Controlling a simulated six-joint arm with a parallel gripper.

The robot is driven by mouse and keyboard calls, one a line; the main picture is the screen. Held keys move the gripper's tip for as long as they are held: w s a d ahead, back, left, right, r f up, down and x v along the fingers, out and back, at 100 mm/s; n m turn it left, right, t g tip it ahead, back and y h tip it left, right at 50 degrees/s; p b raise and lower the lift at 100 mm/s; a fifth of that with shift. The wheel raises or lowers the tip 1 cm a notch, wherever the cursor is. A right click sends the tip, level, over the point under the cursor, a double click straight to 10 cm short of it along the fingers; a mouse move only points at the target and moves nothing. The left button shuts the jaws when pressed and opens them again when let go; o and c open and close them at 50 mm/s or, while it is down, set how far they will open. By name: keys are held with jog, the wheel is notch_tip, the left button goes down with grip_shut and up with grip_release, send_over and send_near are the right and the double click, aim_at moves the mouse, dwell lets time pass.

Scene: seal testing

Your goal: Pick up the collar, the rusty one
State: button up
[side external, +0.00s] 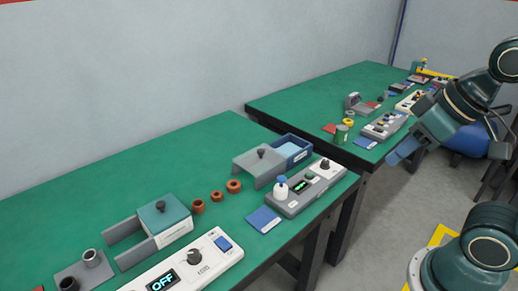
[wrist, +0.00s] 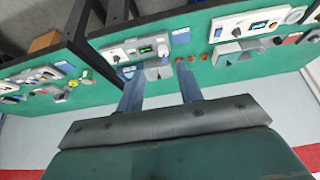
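Three small rusty-brown parts lie in a row on the green table in the side view: a taller hollow one (side external: 198,206), a small nut-like one (side external: 217,197) and a wider ring (side external: 234,187). I cannot tell surely which is the collar. The row also shows small in the wrist view, its middle part (wrist: 191,58) beyond my right finger. My gripper (side external: 400,152) is up in the air to the right of the table, well away from the parts. In the wrist view its two fingers (wrist: 160,88) are spread, with nothing between them.
A teal-topped box (side external: 165,215) and a grey bracket (side external: 260,165) flank the row. A control box (side external: 305,188), a white OFF unit (side external: 180,268) and a blue pad (side external: 263,219) are nearer the front edge. A second green table (side external: 300,98) stands behind.

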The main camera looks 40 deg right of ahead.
jog(key=shift+o, duration=1.4)
jog(key=w+a+m+g, duration=0.2)
jog(key=w, duration=2.1)
jog(key=w+a+f+m+g, duration=0.2)
jog(key=w+a+f, duration=0.2)
jog(key=w+f, duration=1.3)
jog(key=shift+w+f+m+h, duration=0.15)
jog(key=shift+w+m+h, duration=0.15)
jog(key=shift+w, duration=0.35)
